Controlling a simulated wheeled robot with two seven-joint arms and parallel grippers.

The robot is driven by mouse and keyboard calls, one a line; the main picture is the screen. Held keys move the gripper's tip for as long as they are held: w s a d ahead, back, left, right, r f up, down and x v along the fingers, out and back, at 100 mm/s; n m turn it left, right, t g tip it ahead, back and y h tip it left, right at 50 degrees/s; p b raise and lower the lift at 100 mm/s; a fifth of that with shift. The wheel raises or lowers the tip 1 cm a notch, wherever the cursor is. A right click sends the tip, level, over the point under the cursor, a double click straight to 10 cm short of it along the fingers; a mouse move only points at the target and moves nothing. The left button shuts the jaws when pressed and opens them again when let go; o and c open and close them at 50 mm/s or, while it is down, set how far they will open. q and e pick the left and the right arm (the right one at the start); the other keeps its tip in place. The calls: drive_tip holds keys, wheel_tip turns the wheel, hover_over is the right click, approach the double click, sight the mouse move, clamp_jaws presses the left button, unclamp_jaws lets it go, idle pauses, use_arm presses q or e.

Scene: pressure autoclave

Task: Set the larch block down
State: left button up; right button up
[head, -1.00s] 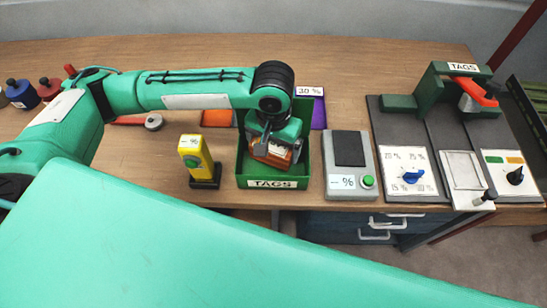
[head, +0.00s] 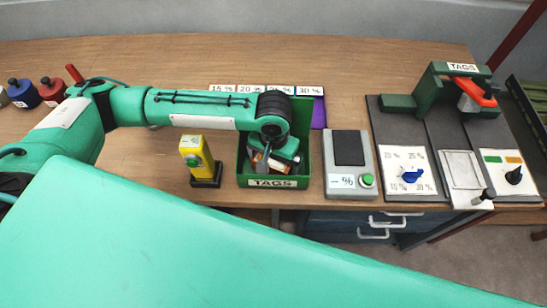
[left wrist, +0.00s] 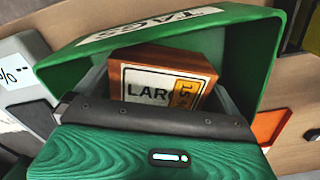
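The larch block (left wrist: 165,78) is reddish-brown, with a white label reading "LARC" and a yellow "15 %" tag partly over it. My left gripper (head: 272,160) reaches down into the green TAGS bin (head: 305,150). In the left wrist view its grey fingers flank the block closely, and it looks shut on it. The block is inside the walls of the bin (left wrist: 245,45); its underside is hidden, so I cannot tell whether it touches the floor. My right gripper is not in view.
Percent cards (head: 265,89) and a purple mat (head: 319,112) lie behind. A dial panel (head: 410,175) is farther right.

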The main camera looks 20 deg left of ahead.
use_arm(q)
drive_tip(key=shift+r, duration=0.1)
wheel_tip(320, 180, up, 12)
drive_tip(key=shift+b, duration=0.3)
idle(0.7)
